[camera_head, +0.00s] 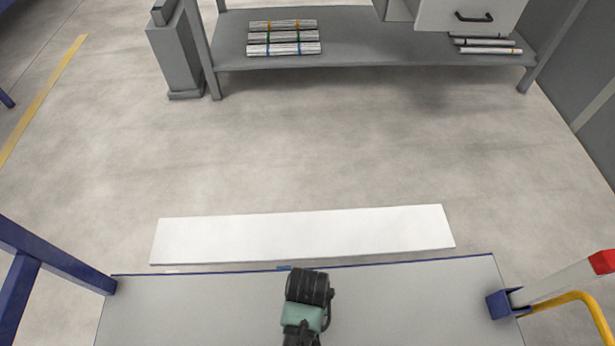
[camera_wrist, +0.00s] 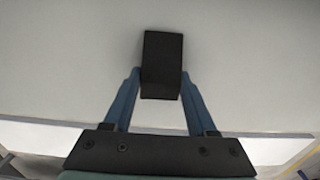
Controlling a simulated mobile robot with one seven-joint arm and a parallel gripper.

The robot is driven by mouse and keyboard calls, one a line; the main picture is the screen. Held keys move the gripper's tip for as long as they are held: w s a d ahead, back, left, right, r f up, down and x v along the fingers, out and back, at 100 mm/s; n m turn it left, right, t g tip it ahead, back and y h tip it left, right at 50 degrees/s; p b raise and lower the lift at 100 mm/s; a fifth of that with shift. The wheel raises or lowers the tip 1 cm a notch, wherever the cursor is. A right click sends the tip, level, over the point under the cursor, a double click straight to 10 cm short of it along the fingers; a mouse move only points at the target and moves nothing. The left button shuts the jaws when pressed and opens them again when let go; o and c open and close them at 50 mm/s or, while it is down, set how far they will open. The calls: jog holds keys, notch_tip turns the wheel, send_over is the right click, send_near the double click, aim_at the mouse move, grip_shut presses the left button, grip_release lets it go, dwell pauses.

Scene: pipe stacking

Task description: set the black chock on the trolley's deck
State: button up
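The black chock (camera_wrist: 162,65) is a dark block between the two blue fingers of my gripper (camera_wrist: 161,82) in the wrist view. The fingers touch it on both sides, near their tips. Behind it is the pale grey deck of the trolley (camera_wrist: 70,60). I cannot tell whether the chock touches the deck or hangs above it. In the head view the deck (camera_head: 200,310) fills the bottom, with a thin blue edge. My arm reaches over it near the middle, hiding the fingers and chock there.
Blue frame posts (camera_head: 50,262) stand at the deck's left. A white post with a red top (camera_head: 565,282) and a yellow tube (camera_head: 570,300) are at its right. A white strip (camera_head: 300,235) lies on the floor beyond. A grey shelf (camera_head: 370,50) holds pipe bundles (camera_head: 283,37).

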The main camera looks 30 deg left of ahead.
jog(key=o, duration=0.4)
notch_tip(320, 180, up, 12)
jog(key=p, duration=0.4)
jog(key=shift+r, duration=0.15)
jog(key=shift+w, duration=0.1)
